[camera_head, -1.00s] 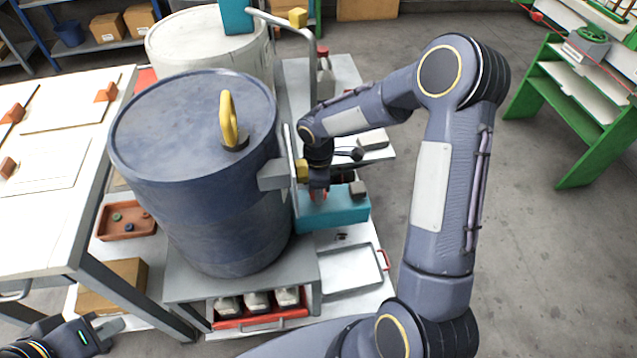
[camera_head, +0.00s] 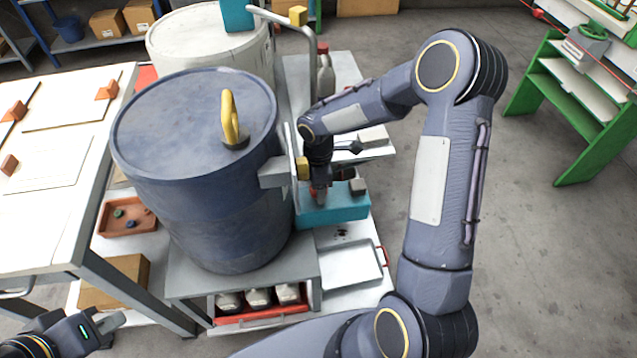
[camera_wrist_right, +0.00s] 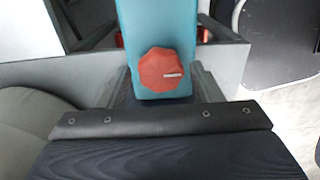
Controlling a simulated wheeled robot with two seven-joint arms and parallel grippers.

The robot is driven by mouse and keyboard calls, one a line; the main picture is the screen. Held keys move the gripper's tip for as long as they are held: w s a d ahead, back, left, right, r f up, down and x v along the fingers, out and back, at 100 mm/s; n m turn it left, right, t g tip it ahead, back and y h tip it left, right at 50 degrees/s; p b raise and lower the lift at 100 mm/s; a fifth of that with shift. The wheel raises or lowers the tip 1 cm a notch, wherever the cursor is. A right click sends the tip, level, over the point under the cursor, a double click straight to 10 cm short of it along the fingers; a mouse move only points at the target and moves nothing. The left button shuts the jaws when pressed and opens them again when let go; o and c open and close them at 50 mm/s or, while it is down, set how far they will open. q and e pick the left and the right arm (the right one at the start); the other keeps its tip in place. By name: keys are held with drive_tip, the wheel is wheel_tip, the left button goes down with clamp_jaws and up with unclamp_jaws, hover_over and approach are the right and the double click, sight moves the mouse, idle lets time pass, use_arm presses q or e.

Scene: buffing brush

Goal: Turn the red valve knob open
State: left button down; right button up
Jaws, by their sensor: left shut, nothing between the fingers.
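The red valve knob (camera_wrist_right: 161,69) is faceted, with a short white mark lying nearly level toward its right side. It sits on a teal block, which shows in the right wrist view (camera_wrist_right: 178,20) and in the head view (camera_head: 345,207). In the head view my right gripper (camera_head: 320,190) is over the teal block and mostly hides the knob. My left gripper (camera_head: 110,322) is shut and empty at the lower left.
A large blue drum (camera_head: 200,170) with a yellow handle (camera_head: 229,118) stands just left of my right gripper. A white table (camera_head: 50,215) is at the left. A grey tray (camera_head: 350,270) lies in front of the block. A green rack (camera_head: 575,110) stands far right.

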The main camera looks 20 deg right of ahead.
drive_tip(key=shift+o, duration=0.2)
drive_tip(key=shift+r+p, duration=0.7)
drive_tip(key=shift+r, duration=3.2)
